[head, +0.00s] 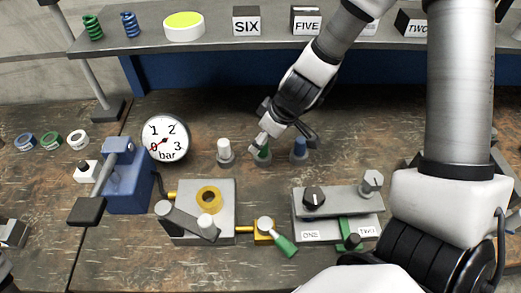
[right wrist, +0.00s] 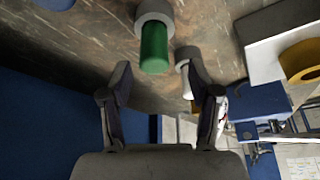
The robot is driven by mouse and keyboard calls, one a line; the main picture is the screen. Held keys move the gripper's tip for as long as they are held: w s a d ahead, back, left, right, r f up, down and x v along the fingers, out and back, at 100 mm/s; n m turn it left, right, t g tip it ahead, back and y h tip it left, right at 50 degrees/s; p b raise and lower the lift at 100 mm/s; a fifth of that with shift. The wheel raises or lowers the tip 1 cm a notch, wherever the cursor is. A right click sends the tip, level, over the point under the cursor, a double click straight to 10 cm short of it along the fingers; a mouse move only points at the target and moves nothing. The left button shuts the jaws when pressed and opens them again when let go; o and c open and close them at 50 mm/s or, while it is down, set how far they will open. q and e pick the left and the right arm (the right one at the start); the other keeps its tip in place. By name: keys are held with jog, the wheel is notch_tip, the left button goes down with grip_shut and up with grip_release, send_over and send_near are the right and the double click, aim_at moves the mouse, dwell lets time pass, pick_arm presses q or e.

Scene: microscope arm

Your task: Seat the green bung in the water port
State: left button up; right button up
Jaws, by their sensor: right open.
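The green bung (head: 264,154) stands upright in a small grey holder on the bench, between a white bung (head: 224,147) and a blue bung (head: 299,149). My right gripper (head: 270,136) is just above and behind it, partly covering it in the head view. In the right wrist view the green bung (right wrist: 154,48) lies just beyond the open fingertips (right wrist: 158,74), with nothing between the fingers. I cannot tell which opening is the water port. A grey block with a yellow ring (head: 209,196) stands in front.
A pressure gauge (head: 165,139) and a blue lever device (head: 127,180) stand to the left. A grey block labelled ONE and TWO (head: 338,212) stands at the right front. A shelf (head: 215,43) with labelled boxes runs along the back.

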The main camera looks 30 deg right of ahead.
aim_at(263, 151)
jog(key=b+x, duration=0.2)
jog(key=x, duration=0.1)
jog(key=b+x, duration=0.1)
jog(key=b, duration=0.1)
jog(key=shift+d+f, duration=0.35)
jog(key=shift+f, duration=0.15)
jog(key=shift+w+f, duration=0.15)
jog(key=shift+a+r, duration=0.15)
jog(key=shift+r, duration=0.05)
grip_shut()
jog(key=shift+r, duration=0.1)
